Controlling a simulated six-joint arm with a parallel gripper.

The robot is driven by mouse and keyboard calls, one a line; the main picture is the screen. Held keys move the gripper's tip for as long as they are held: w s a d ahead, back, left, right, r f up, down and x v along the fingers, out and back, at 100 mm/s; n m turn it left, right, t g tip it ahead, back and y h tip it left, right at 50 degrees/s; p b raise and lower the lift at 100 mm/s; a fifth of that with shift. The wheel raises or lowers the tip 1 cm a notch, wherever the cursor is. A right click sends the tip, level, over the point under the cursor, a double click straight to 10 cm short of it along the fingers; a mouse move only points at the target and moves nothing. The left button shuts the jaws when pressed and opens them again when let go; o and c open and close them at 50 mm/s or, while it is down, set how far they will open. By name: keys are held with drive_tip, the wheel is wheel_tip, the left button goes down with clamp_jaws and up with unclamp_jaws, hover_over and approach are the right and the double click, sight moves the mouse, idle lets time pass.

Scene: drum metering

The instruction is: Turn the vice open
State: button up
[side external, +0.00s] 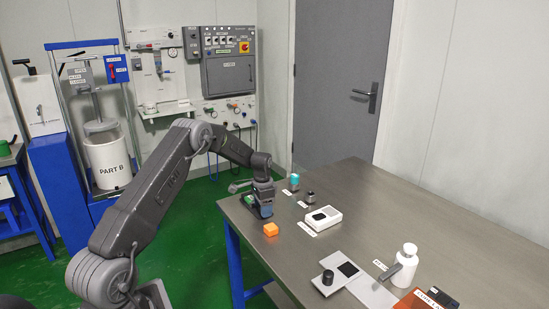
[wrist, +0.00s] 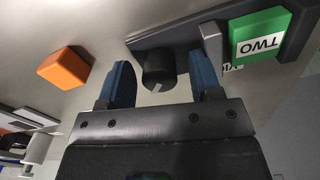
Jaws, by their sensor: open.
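The vice (wrist: 180,33) is a dark base at the table's corner, with a grey upright jaw and a green block marked TWO (wrist: 262,40) beside it. Its black round knob (wrist: 157,68) has a pale mark and shows between my fingers in the wrist view. My gripper (wrist: 163,80) is open, one blue finger on each side of the knob, with gaps visible. I cannot tell how deep the fingers reach over it. In the side view my gripper (side external: 262,204) is low over the vice and hides most of it; a bit of the green block (side external: 249,199) shows.
An orange block (side external: 270,229) sits close by on the table (side external: 400,215). A turquoise-topped item (side external: 294,182), a small dark part (side external: 309,196) and a white device (side external: 322,218) stand behind. A white bottle (side external: 404,265) and a black cylinder (side external: 327,278) are near the front.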

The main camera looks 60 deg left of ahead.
drive_tip(key=m, duration=0.6)
wheel_tip(320, 180, up, 14)
drive_tip(key=s+d+r+n+t, duration=0.1)
drive_tip(key=s+d+r, duration=0.2)
drive_tip(key=d+r, duration=0.3)
drive_tip(key=s+d+r+n+t, duration=0.1)
drive_tip(key=s+d+r+n, duration=0.1)
drive_tip(key=d+r, duration=0.5)
drive_tip(key=shift+s+d+y, duration=0.4)
drive_tip(key=shift+s+d, duration=0.4)
drive_tip(key=shift+d, duration=1.35)
